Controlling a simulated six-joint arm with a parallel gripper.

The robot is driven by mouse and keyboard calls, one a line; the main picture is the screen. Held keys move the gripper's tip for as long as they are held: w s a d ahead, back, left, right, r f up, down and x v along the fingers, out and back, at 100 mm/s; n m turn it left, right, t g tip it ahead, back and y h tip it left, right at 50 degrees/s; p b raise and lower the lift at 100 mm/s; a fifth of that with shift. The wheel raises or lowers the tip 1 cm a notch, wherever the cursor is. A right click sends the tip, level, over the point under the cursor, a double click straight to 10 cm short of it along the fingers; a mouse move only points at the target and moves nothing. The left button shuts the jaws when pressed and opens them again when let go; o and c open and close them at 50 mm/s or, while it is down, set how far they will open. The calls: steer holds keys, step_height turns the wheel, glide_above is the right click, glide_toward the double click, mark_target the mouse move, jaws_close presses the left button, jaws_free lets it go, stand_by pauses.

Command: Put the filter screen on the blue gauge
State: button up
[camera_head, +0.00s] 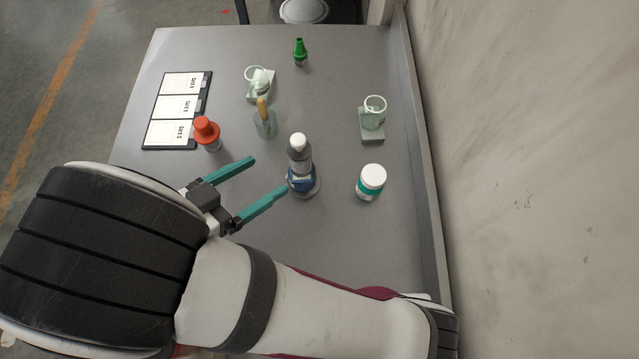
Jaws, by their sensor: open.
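A blue round piece on a grey disc, likely the blue gauge (303,183), is on the table in the middle. A dark grey bottle with a white cap (299,153) overlaps it, and I cannot tell whether it stands on it or behind it. No filter screen can be made out for certain. Two pale green ring-topped pieces sit on pale square blocks, one at the back left (256,76) and one at the right (374,108). My gripper (268,175) has teal fingers, spread open and empty, just left of the blue piece.
A red-capped bottle (206,131) stands beside a dark tray of three white cards (204,94). A clear cup (265,125) with a tan-handled tool, a green bottle (300,53) and a white-lidded jar (371,180) stand around. A raised edge (419,130) and wall bound the right.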

steer(key=d+r+g, duration=0.3)
steer(key=d+g, duration=0.4)
steer(key=d, duration=0.4)
steer(key=s+d+r+n+g+y, duration=0.2)
steer(key=s+d+y, duration=0.4)
steer(key=s+y, duration=0.4)
steer(key=shift+n+g+y, duration=0.3)
steer(key=shift+g+y, duration=0.1)
